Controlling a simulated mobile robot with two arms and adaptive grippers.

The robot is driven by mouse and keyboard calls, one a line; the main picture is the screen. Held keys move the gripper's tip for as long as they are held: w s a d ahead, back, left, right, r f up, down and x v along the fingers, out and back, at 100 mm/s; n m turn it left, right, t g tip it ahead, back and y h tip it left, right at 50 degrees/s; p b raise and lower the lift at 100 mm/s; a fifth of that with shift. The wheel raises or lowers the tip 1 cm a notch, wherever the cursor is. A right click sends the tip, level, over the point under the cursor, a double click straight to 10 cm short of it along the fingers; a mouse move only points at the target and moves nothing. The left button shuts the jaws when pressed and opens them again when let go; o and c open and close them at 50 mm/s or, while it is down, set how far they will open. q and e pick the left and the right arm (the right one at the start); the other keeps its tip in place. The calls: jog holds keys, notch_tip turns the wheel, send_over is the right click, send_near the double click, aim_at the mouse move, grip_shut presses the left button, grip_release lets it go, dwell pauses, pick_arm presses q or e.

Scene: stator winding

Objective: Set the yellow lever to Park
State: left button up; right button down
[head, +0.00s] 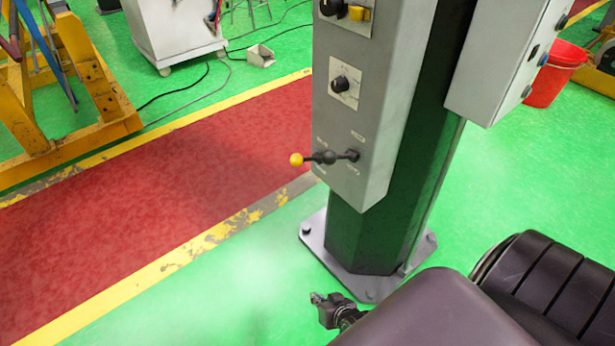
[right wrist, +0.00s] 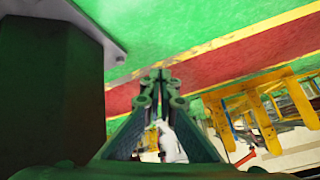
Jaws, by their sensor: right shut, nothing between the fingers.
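The yellow lever (head: 297,160) is a black rod with a yellow ball at its end. It sits low on the front of a grey control box (head: 345,100) on a dark green column, and its ball points left in the head view. Small labels around its pivot are too small to read. My right gripper (head: 318,298) is below the lever, near the column's foot, apart from it. In the right wrist view its fingers (right wrist: 160,75) are shut with nothing between them. The lever does not show in that view. My left gripper is not in view.
The column's base plate (head: 313,240) is bolted to the green floor. A second grey box (head: 505,55) is mounted to the right, with a red bucket (head: 553,78) behind it. Yellow frames (head: 75,95) stand at the left beyond a red walkway (head: 150,190). Floor left of the column is clear.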

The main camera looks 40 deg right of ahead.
jog(key=w+d+r+m+t+h+b, duration=0.1)
jog(key=w+d+r+m+t+b, duration=0.1)
jog(key=w+d+r+b, duration=0.3)
jog(key=w+d+r+m+t+b, duration=0.1)
jog(key=w+r+m+t, duration=0.15)
jog(key=w, duration=0.55)
jog(key=m+t+h+b, duration=0.3)
jog(key=m+t+b, duration=0.2)
jog(key=b, duration=0.1)
send_near(308, 159)
notch_tip(308, 159, down, 4)
jog(key=s+a, duration=0.1)
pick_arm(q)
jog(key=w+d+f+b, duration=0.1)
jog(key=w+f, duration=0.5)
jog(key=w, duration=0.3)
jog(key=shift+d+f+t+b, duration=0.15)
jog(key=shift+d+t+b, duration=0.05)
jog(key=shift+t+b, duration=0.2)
pick_arm(e)
notch_tip(308, 159, up, 7)
jog(key=s+d+m+t+h, duration=0.1)
jog(key=d+m+h, duration=0.1)
jog(key=shift+r, duration=0.15)
jog(key=shift+d, duration=0.1)
